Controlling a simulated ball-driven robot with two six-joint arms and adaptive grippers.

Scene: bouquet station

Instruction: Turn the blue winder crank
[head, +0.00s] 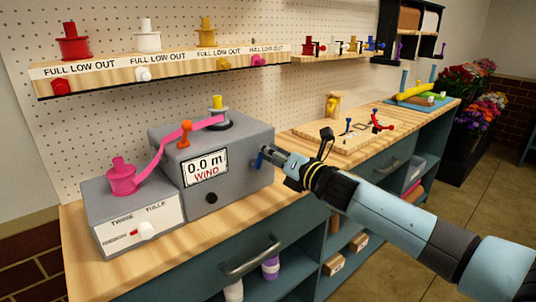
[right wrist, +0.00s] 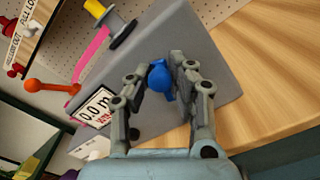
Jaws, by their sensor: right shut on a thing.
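The grey winder box (head: 230,150) stands on the wooden bench, and its display (head: 206,168) reads "0.0 m WIND". The blue crank (head: 259,160) is on its right-hand face, partly hidden by my right gripper (head: 268,154). In the right wrist view, the blue crank handle (right wrist: 158,77) sits between the two fingers of my right gripper (right wrist: 162,75), which is shut on it. A pink ribbon (head: 170,150) runs from the pink spool (head: 122,176) past an orange arm (head: 185,132) to a spool with a yellow top (head: 217,111) on the winder. My left gripper is not in view.
A grey selector box (head: 133,215) with a white knob adjoins the winder on the left. A shelf (head: 160,66) of coloured spools hangs above. A wooden board (head: 345,135) with small levers lies to the right. Bare bench (head: 75,240) shows at the front left.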

